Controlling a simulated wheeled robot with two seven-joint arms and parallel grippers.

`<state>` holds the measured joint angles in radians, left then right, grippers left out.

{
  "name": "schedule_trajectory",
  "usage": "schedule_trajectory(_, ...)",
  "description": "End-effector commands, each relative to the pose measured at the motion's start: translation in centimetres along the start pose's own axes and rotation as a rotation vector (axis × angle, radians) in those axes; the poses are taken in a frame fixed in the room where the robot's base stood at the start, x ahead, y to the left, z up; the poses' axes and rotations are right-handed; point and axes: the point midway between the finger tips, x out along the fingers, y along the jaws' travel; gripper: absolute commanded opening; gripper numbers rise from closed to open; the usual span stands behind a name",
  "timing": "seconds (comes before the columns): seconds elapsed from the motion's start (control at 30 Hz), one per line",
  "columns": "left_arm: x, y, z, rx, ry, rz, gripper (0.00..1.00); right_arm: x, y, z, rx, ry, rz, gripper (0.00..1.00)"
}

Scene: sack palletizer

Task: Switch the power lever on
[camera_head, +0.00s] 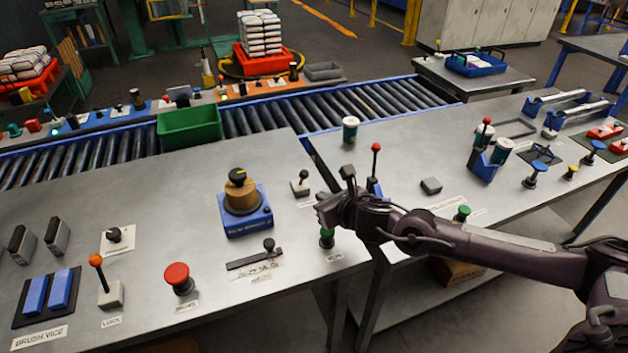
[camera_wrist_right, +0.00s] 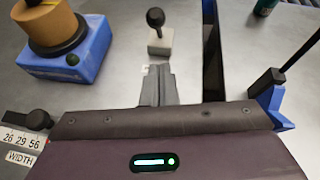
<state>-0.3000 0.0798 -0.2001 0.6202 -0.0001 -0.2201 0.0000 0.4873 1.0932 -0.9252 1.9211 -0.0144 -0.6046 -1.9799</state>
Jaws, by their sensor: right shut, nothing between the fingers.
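A small lever with a black ball knob (camera_head: 303,175) stands on a pale block on the near table, left of my right gripper. It also shows at the top of the right wrist view (camera_wrist_right: 156,30), its stem upright there. The label beside it is too small or covered to read, so I cannot tell for sure that it is the power lever. My right gripper (camera_head: 322,203) is shut and empty, just in front of this lever. In the wrist view its fingers (camera_wrist_right: 156,85) point at the lever's base, with a small gap visible. My left gripper is out of view.
A blue-based dial unit (camera_head: 247,221) stands left of the lever. A width slider (camera_head: 254,260) and a green knob (camera_head: 327,238) are close to my gripper. A red-topped lever (camera_head: 375,162) stands to the right. A gap separates the two tables.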

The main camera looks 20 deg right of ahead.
Motion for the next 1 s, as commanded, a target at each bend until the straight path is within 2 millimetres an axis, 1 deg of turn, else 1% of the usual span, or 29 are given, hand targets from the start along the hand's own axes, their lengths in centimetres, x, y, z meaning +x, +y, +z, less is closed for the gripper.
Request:
schedule_trajectory(0.03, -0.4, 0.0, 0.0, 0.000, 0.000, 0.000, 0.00, 0.9, 0.1, 0.2, 0.002, 0.000, 0.001, 0.00)
schedule_trajectory(0.07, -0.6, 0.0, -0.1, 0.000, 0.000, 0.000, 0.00, 1.3, 0.1, 0.4, 0.002, -0.001, 0.002, 0.00)
schedule_trajectory(0.1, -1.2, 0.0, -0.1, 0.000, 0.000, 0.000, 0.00, 1.6, 0.1, 1.3, 0.002, -0.003, 0.001, 0.00)
schedule_trajectory(0.2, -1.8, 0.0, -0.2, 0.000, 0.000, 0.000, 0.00, 2.6, 0.1, 2.1, 0.000, -0.001, 0.001, 0.00)
schedule_trajectory(0.33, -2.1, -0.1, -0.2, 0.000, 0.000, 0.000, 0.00, 3.5, 0.1, 2.7, -0.001, 0.000, 0.001, 0.00)
schedule_trajectory(0.5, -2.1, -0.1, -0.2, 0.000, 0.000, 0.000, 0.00, 3.8, 0.0, 2.8, -0.002, 0.001, 0.000, 0.00)
schedule_trajectory(0.77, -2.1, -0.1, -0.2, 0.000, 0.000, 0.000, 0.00, 3.8, 0.0, 2.8, -0.001, 0.001, 0.000, 0.00)
schedule_trajectory(0.87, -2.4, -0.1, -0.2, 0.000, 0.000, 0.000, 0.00, 3.8, 0.0, 3.0, 0.000, 0.007, 0.001, 0.00)
schedule_trajectory(1.0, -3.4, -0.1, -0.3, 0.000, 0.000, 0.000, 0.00, 3.7, 0.0, 3.6, 0.005, 0.036, 0.006, 0.00)
